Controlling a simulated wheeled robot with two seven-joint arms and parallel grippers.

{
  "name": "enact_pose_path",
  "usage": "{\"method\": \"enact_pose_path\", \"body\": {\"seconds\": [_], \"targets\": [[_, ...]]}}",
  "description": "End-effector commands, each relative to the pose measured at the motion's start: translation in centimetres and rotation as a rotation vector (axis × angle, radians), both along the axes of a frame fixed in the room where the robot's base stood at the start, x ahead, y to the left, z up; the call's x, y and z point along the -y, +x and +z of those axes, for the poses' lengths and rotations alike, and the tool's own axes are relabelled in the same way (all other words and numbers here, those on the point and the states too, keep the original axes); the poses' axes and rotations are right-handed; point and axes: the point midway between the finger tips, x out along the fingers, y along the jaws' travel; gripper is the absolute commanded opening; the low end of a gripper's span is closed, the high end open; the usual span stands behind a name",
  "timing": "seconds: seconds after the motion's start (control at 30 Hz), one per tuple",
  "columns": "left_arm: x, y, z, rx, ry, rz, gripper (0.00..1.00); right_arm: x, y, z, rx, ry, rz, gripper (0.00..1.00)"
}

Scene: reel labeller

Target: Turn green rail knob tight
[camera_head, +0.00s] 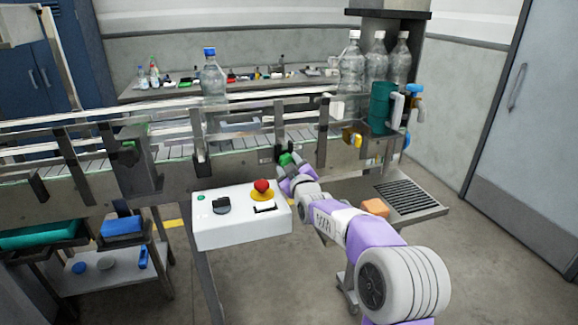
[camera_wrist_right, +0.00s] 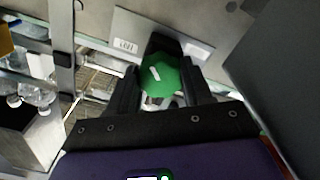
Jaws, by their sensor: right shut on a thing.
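The fingers hide the knob's sides. My left gripper is not in view.
A white control box (camera_head: 240,228) with a red button (camera_head: 262,185) stands just left of my right arm. Clear bottles (camera_head: 213,78) stand on the conveyor. A green cylinder (camera_head: 382,107) and an orange block (camera_head: 375,207) are to the right.

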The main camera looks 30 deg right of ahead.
Motion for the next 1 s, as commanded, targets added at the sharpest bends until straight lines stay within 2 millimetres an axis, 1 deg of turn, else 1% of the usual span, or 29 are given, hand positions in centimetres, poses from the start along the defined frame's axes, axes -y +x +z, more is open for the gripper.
{"method": "enact_pose_path", "body": {"seconds": [0.03, 0.33, 0.9, 0.93, 1.0], "targets": [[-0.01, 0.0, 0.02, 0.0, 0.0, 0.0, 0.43, 0.39, -0.1, 0.35, 0.016, 0.028, -0.007, 0.19], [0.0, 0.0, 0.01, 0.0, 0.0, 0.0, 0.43, 0.29, -0.08, 0.3, 0.044, 0.145, -0.006, 0.19], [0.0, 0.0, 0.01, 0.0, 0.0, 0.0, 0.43, 0.22, -0.05, 0.2, 0.049, 0.176, -0.005, 0.19], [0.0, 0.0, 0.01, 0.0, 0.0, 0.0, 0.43, 0.21, -0.05, 0.2, 0.049, 0.175, -0.005, 0.53], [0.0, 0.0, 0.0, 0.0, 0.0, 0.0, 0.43, 0.19, -0.05, 0.18, 0.049, 0.175, -0.004, 0.64]]}}
